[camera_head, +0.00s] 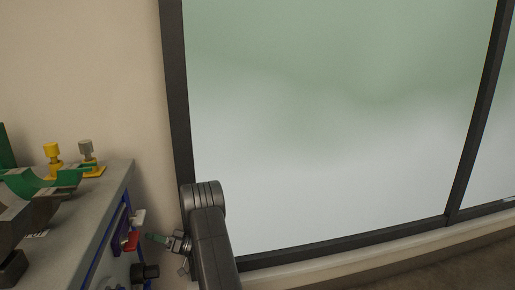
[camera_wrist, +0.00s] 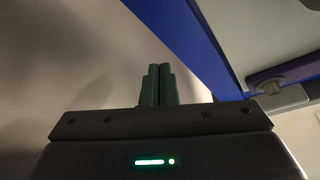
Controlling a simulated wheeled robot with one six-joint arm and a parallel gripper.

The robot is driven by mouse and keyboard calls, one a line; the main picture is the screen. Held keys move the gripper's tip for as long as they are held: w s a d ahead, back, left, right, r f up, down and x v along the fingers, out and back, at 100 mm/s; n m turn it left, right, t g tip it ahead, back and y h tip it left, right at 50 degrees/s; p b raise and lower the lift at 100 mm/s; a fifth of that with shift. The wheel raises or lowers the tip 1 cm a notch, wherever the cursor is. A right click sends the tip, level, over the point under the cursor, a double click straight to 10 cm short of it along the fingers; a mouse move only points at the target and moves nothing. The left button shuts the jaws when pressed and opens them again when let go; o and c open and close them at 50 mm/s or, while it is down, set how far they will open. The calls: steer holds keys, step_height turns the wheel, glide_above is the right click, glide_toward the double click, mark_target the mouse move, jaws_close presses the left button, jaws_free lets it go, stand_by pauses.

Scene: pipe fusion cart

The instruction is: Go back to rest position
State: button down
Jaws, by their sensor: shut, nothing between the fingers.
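My gripper (camera_wrist: 158,85) shows in the wrist view with its two green fingers closed together and nothing between them. In the head view my gripper (camera_head: 157,239) is small and partly hidden by my arm. It points left toward the side of the cart (camera_head: 104,222), close to a red part (camera_head: 131,241) on the cart's side panel. I cannot tell whether it touches anything there. In the wrist view a blue edge (camera_wrist: 190,40) of the cart runs diagonally past the fingertips on the right.
Green clamp parts (camera_head: 28,183), a yellow fitting (camera_head: 53,157) and a grey-topped fitting (camera_head: 87,155) stand on the cart. A black knob (camera_head: 146,271) sticks out below my gripper. A wall and a large framed window (camera_head: 330,130) stand behind. Floor shows at lower right.

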steer(key=shift+w+d+r+p, duration=0.4)
steer(key=shift+w+d+r, duration=0.3)
steer(key=shift+r, duration=0.15)
